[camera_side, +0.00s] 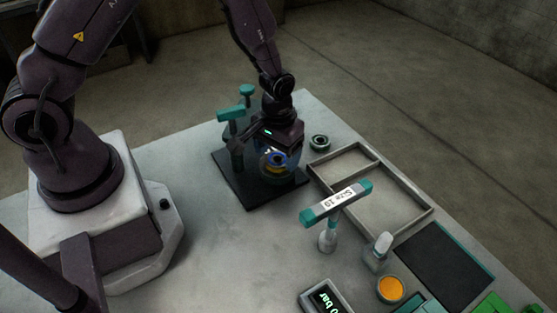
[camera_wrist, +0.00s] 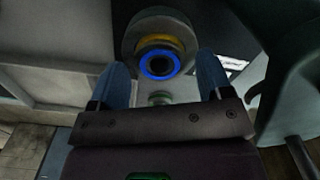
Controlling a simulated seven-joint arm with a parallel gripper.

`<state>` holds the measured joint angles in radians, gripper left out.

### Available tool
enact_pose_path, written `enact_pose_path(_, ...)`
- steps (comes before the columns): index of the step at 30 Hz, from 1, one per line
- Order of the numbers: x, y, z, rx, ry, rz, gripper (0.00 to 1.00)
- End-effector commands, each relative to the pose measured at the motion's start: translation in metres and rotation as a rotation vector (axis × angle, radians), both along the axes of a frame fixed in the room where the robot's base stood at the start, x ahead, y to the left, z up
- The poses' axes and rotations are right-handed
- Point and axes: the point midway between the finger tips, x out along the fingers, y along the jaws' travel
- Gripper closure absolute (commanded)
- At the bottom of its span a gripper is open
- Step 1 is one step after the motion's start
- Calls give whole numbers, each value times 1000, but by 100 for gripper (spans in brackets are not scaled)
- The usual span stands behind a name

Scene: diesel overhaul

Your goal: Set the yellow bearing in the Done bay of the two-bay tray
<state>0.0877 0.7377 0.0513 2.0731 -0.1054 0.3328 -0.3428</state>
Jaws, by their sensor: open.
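My gripper (camera_side: 275,158) points down over a black base plate (camera_side: 232,192) at the back of the table. In the wrist view its two blue fingers stand apart, open (camera_wrist: 160,62), on either side of a round stack. The stack shows a blue ring (camera_wrist: 158,68) nearest the camera and a yellow ring, which looks like the yellow bearing (camera_wrist: 160,41), around and behind it. Contact with the fingers cannot be told. In the side view the fingers partly hide the stack. The two-bay tray (camera_side: 433,209) lies right of the plate; its bays look empty and no Done label is readable.
A teal-handled fixture (camera_side: 231,115) stands at the plate's left. A small round part (camera_side: 319,142) sits behind the tray. A "Size 10" T-handled tool (camera_side: 336,203), a bottle (camera_side: 377,252), an orange-topped cup (camera_side: 391,289) and a dark mat (camera_side: 445,265) lie near the tray.

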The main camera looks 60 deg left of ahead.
Motion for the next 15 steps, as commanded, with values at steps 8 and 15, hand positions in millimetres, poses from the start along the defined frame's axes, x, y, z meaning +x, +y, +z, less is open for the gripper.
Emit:
enact_pose_path(8, 0, 0, 0, 0, 0, 0, 41)
enact_pose_path(15, 0, 0, 1, 0, -1, 0, 69)
